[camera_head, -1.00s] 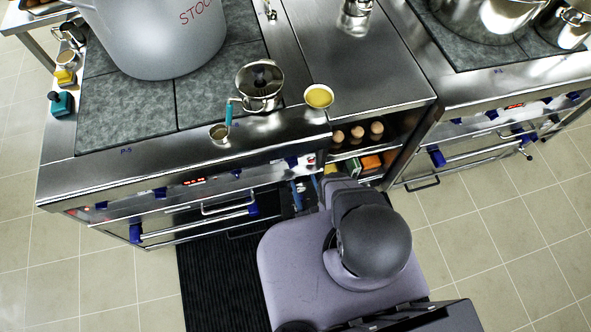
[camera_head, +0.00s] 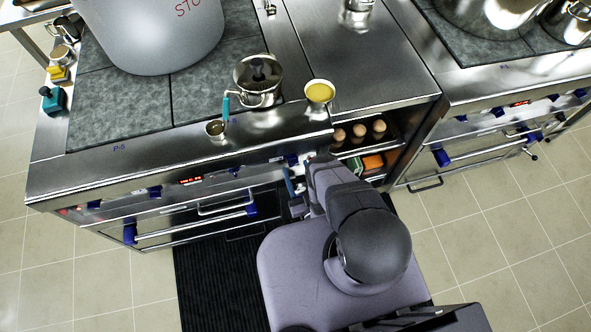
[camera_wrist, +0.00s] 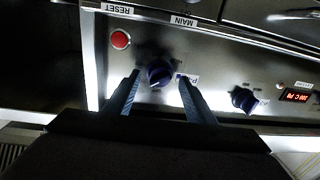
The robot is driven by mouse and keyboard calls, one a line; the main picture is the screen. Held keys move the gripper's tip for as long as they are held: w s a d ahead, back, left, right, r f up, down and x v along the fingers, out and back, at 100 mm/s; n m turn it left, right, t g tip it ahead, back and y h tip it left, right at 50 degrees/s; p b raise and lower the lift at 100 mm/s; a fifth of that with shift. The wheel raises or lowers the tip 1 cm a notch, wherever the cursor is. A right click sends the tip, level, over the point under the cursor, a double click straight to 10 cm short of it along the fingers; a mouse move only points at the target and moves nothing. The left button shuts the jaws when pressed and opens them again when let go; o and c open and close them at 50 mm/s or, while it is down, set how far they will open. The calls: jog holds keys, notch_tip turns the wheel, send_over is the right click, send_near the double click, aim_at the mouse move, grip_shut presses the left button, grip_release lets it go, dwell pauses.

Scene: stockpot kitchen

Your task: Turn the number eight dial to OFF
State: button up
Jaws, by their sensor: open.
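In the wrist view a dark blue dial (camera_wrist: 160,73) sits on the steel front panel, between the fingertips of my gripper (camera_wrist: 157,80). The fingers are open, one on each side of the dial, with a visible gap; I cannot tell whether they reach around it. A second dark blue dial (camera_wrist: 243,99) sits farther right. In the head view the worktop carries a P-8 mark (camera_head: 119,147), and my arm reaches to the right end of its front panel, where a blue dial (camera_head: 291,160) shows.
A red-lit display (camera_wrist: 296,95) is at the right. A saucepan (camera_head: 258,80) and a yellow-filled bowl (camera_head: 319,92) stand on the worktop. An open shelf with eggs (camera_head: 359,131) is right of my arm.

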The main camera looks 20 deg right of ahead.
jog(key=shift+w+a+b, duration=0.1)
jog(key=shift+w+b, duration=0.2)
jog(key=shift+w, duration=0.6)
jog(key=shift+c, duration=0.6)
jog(key=c, duration=0.9)
jog(key=shift+n, duration=0.3)
jog(key=n, duration=1)
jog(key=shift+r+g+h, duration=0.15)
jog(key=shift+g+h, duration=0.15)
jog(key=o, duration=1)
